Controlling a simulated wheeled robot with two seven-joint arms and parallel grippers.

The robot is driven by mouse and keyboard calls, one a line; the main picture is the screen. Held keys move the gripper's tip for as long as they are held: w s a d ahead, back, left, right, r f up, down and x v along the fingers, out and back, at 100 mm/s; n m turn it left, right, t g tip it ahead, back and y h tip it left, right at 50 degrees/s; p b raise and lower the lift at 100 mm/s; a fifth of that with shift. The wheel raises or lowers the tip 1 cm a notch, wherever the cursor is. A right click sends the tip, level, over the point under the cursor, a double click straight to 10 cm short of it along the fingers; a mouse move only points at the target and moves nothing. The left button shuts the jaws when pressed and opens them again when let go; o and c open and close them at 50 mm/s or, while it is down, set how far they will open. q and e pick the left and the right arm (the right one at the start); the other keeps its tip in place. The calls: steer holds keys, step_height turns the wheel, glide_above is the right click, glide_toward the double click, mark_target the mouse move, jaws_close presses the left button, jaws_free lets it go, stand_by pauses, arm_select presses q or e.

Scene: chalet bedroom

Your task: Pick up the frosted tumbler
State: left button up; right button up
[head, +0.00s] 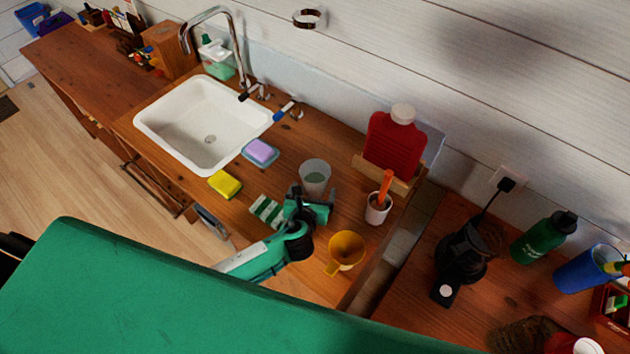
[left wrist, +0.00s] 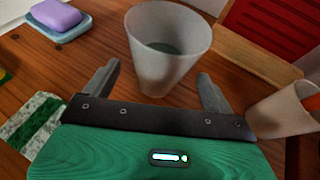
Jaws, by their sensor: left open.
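The frosted tumbler (head: 315,176) is a translucent grey cup standing upright on the wooden counter, right of the sink. In the left wrist view the tumbler (left wrist: 168,50) stands just ahead of my gripper, in line with the gap between the fingers. My left gripper (head: 314,195) is open, on the near side of the tumbler; its two fingers also show in the left wrist view (left wrist: 158,85). Nothing is held between them. Whether a finger touches the tumbler I cannot tell. My right gripper is not in view.
A white cup with an orange-handled tool (head: 377,210) and a yellow mug (head: 346,251) stand close on the right. A striped green-white cloth (head: 266,211), yellow sponge (head: 225,184) and purple soap on a dish (head: 261,151) lie left. A red bottle (head: 392,142) stands behind.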

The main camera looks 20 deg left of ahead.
mark_target(317, 177)
arm_select(q)
steer(key=shift+r+p+x, duration=0.2)
steer(key=shift+p+x, duration=0.25)
steer(key=shift+x, duration=1.65)
steer(key=c, duration=1.2)
steer(key=shift+r, duration=0.1)
